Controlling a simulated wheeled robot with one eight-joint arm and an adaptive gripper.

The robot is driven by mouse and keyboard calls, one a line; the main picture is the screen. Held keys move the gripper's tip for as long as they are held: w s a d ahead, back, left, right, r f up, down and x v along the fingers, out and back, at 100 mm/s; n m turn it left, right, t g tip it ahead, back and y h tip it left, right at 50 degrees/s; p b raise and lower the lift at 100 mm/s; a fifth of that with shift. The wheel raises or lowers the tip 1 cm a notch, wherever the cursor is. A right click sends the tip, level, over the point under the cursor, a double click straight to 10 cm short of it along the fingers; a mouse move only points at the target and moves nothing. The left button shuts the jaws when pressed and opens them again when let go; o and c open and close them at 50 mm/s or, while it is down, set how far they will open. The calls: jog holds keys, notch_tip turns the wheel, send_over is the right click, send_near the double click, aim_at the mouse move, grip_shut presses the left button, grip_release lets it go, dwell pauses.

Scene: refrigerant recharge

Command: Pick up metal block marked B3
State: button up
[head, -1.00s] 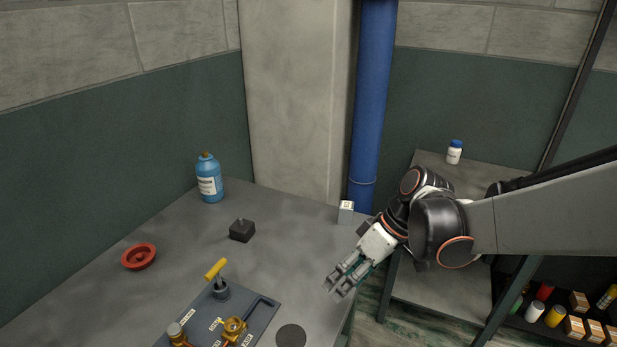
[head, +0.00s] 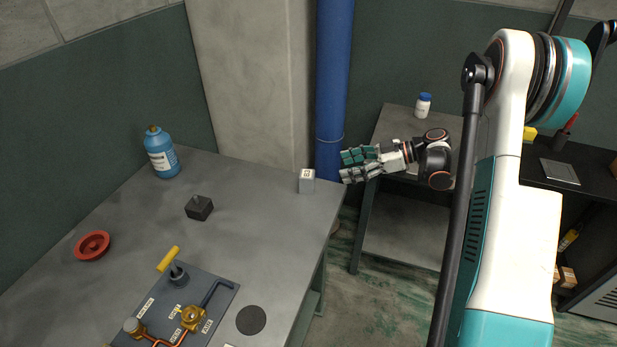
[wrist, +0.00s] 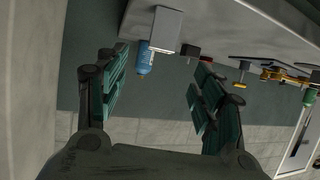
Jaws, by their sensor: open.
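A small light-grey metal block (head: 307,181) stands at the table's far right corner, near the blue pipe. A white label with dark marking is on its top, too small to read. In the wrist view a grey block (wrist: 165,29) shows at the table edge, between my fingers and beyond them. My gripper (head: 343,167) is open and empty, right of the block and apart from it, with its fingers pointing left towards it. In the wrist view the two teal-padded fingers (wrist: 160,85) are spread wide.
On the table (head: 270,230) are a blue bottle (head: 161,153), a dark block (head: 199,207), a red ring-shaped part (head: 92,246) and a valve panel (head: 150,325). A blue pipe (head: 333,80) rises behind the block. A white bottle (head: 423,105) stands on a side table.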

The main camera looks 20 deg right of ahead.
aim_at(313, 174)
jog(key=b+x, duration=0.2)
jog(key=x, duration=0.6)
jog(key=shift+b+x, duration=1.2)
jog(key=shift+x, duration=1.65)
jog(key=shift+s+a+r, duration=0.15)
jog(key=shift+r, duration=0.05)
jog(key=shift+c, duration=0.6)
grip_shut()
